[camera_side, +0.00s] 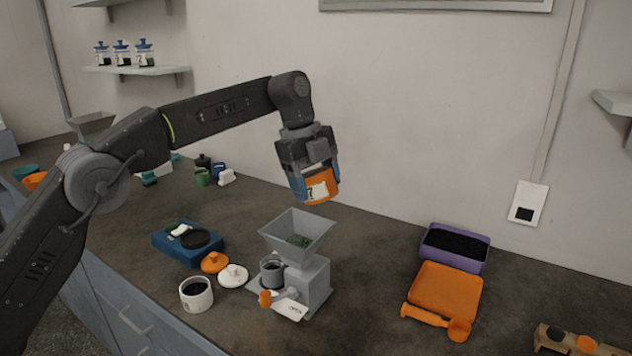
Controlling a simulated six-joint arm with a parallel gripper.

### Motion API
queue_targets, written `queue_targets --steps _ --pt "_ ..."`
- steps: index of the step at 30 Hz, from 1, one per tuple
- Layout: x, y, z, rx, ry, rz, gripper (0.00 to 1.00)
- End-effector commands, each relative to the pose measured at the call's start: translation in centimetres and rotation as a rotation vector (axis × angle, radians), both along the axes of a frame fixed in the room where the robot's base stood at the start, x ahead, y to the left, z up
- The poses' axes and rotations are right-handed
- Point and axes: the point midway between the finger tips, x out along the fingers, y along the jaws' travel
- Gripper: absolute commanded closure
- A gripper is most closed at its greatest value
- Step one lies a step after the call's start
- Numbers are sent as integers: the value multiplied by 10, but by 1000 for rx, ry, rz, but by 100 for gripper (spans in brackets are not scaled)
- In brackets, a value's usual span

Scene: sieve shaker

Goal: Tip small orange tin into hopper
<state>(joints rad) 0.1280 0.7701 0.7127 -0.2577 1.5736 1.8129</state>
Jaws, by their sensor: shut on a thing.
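The small orange tin (321,187) with a pale label is held in the air above and slightly right of the hopper. My gripper (313,180) is shut on it, with blue finger pads showing at the tin's sides. The tin is slightly tilted, and its opening is hidden by the gripper. The grey hopper (296,228) sits on top of a grey machine and has some dark green material inside. The tin and the hopper are apart. I see no material falling between them.
A glass jar (273,272) stands under the machine. A white tin (196,294), an orange lid (214,262) and a white lid (233,276) lie left of it. A blue scale (187,241) is behind them. An orange tray (447,292) and purple tray (453,248) are at right.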

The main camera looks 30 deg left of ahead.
Motion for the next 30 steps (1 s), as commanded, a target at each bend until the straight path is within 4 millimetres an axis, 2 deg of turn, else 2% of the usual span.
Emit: queue_targets --steps 15,30 --pt "1 3 2 355 -2 -3 59" --pt "0 5 3 382 -1 0 59"
